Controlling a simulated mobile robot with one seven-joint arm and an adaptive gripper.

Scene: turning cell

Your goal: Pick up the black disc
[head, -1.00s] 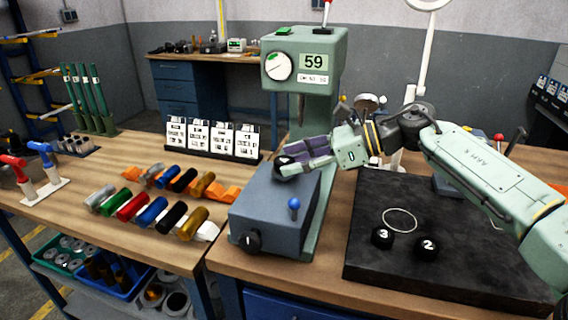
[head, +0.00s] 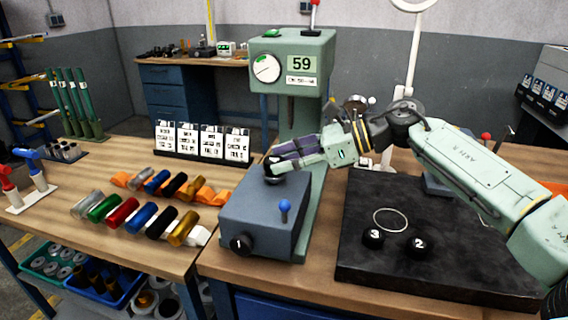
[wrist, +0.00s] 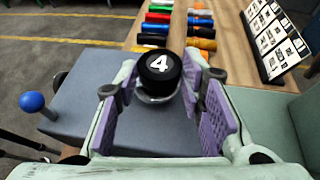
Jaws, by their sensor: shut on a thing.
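A black disc with a white 4 (wrist: 159,66) sits between the fingertips of my gripper (wrist: 155,88) in the wrist view. The purple-padded fingers are shut on its sides. A silvery round seat shows just under the disc in the wrist view. I cannot tell whether the disc touches it. Other black discs, marked 3 (head: 373,238) and 2 (head: 418,246), lie on the dark mat (head: 375,275).
A blue-knobbed lever (head: 285,207) stands on the base, and a black knob marked 1 (head: 241,243) is on its front. The green press head (head: 292,62) and column rise behind. Coloured cylinders (head: 140,218) and a card stand (head: 203,142) are at left.

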